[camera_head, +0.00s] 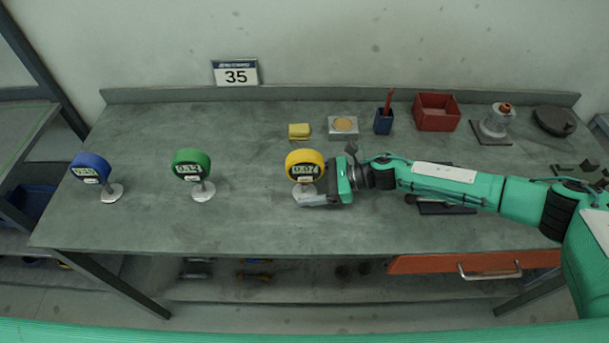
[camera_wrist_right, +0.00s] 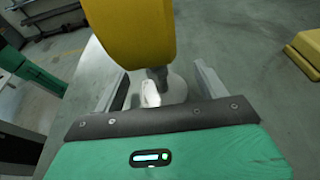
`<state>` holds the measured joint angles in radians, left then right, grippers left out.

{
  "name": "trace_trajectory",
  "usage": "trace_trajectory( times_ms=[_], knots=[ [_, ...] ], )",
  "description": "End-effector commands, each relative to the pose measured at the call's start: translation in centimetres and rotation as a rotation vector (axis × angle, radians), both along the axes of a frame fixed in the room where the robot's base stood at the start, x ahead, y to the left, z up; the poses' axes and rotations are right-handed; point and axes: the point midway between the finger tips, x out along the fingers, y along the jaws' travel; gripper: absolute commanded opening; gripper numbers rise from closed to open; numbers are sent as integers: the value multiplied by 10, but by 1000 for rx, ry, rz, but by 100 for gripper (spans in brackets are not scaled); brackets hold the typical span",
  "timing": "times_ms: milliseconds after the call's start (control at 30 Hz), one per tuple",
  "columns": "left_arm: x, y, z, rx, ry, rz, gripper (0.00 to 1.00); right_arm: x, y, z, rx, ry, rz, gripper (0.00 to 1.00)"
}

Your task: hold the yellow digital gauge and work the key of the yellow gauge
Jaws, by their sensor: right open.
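The yellow digital gauge (camera_head: 305,160) stands upright on a round white foot on the bench, its display facing me. Its small white key shows below the display, and a white part, perhaps this key, shows in the right wrist view (camera_wrist_right: 150,94). My right gripper (camera_head: 312,195) comes in from the right, low at the gauge's stem. In the right wrist view the yellow gauge body (camera_wrist_right: 132,32) rises above the open fingers (camera_wrist_right: 160,85), with its stem and foot between them. Whether a finger touches the stem is hard to tell. My left gripper does not show.
A green gauge (camera_head: 190,162) and a blue gauge (camera_head: 90,168) stand to the left on the bench (camera_head: 240,220). Behind are a yellow block (camera_head: 299,130), a blue pen cup (camera_head: 383,122) and a red bin (camera_head: 437,112). The bench between the green and yellow gauges is clear.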

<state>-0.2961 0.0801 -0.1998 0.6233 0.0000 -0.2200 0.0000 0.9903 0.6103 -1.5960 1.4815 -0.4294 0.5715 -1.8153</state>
Motion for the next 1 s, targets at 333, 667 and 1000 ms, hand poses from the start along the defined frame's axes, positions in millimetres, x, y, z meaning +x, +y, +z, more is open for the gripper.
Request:
trace_trajectory(
  times_ms=[333, 667, 1000],
  knots=[
    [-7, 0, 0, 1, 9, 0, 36, 0, 0, 0, 0, 0, 0, 46],
    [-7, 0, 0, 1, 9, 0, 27, 0, 0, 0, 0, 0, 0, 8],
    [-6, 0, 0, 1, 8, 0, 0, 0, 0, 0, 0, 0, -1, 8]
  ],
)
